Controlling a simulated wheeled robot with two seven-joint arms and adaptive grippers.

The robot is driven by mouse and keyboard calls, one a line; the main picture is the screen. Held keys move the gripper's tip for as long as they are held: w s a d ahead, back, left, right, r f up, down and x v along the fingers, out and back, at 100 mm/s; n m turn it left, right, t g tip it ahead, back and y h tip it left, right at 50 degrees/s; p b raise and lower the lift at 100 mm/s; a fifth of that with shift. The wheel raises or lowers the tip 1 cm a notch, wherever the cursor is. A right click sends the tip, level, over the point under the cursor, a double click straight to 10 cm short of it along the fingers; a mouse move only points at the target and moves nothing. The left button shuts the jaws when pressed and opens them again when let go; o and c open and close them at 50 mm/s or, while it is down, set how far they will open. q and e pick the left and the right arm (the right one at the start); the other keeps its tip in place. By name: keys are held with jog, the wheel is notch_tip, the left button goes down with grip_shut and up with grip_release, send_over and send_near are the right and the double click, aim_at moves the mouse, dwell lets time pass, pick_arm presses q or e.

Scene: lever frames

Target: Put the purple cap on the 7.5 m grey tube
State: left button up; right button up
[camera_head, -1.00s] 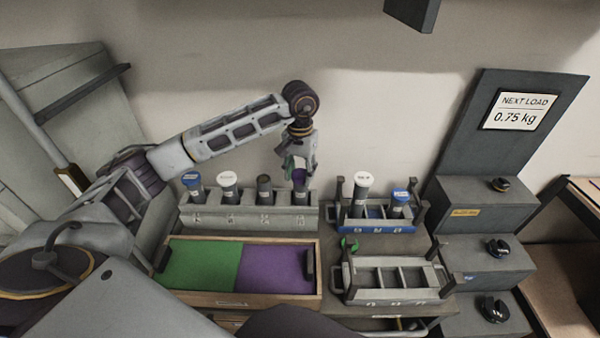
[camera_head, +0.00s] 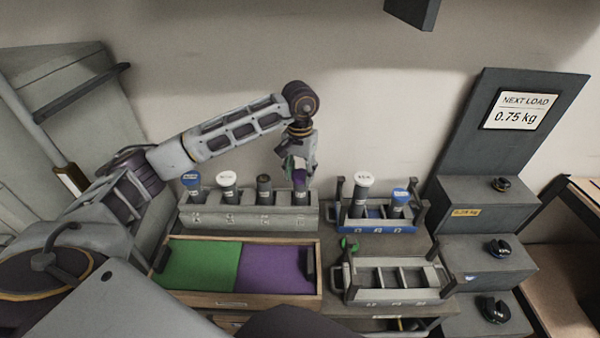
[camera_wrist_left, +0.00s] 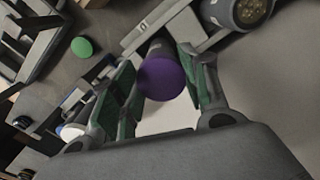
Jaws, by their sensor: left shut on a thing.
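My left gripper (camera_head: 299,170) is shut on the purple cap (camera_wrist_left: 162,78), pointing down at the right end of the grey rack (camera_head: 250,216). The cap is at the top of the dark grey tube (camera_head: 300,191) in the rack's rightmost slot, in line with it. I cannot tell whether it is fully seated. The fingers hide part of the cap in the head view. To its left stand an open-topped dark tube (camera_head: 264,190), a white-capped tube (camera_head: 227,184) and a blue-capped tube (camera_head: 192,184). The tube labels are too small to read. My right gripper is not in view.
A tray with green and purple halves (camera_head: 230,299) lies in front of the rack. A blue rack (camera_head: 372,227) holds white-capped and blue-capped tubes. An empty grey rack (camera_head: 400,294) and a green cap (camera_head: 349,244) are nearby. Stepped dark blocks and a "0.75 kg" sign (camera_head: 515,111) stand right.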

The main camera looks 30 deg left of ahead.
pick_arm(q)
jog(key=shift+f+b, duration=0.25)
jog(key=shift+b, duration=0.1)
dwell(0.3)
dwell(0.4)
jog(key=o, duration=0.8)
jog(key=shift+o, duration=0.2)
notch_tip(320, 180, up, 12)
dwell(0.5)
jog(key=shift+f, duration=0.1)
dwell(0.8)
